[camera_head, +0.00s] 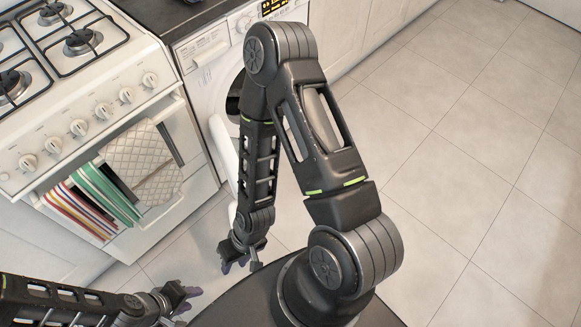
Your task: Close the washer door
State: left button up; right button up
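The white washer (205,75) stands under the dark counter, partly hidden behind my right arm. Its door (222,150) is open and shows nearly edge-on as a white panel standing out from the front. Part of the dark drum opening (234,103) shows beside my arm. My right gripper (237,264) is low, near the lower end of the door in the picture. Its fingertips look apart, with nothing between them; I cannot tell whether it touches the door. My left gripper (187,299) is at the bottom left, open and empty, apart from the door.
A white stove (75,130) with burners and knobs stands left of the washer. Striped and quilted towels (142,165) hang on its front. White cabinets (352,35) continue to the right of the washer. The tiled floor (470,160) on the right is clear.

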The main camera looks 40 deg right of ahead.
aim_at(227, 154)
jog(key=i+j+z, duration=0.15)
jog(key=z, duration=0.3)
jog(key=i+j+z, duration=0.2)
jog(key=z, duration=0.25)
jog(key=i+j+z, duration=0.1)
jog(key=j+z, duration=0.15)
jog(key=z, duration=0.2)
jog(key=k+j+u, duration=0.2)
jog(key=u, duration=0.3)
jog(key=k+j+u, duration=0.15)
jog(key=j+u, duration=0.15)
jog(key=u, duration=0.15)
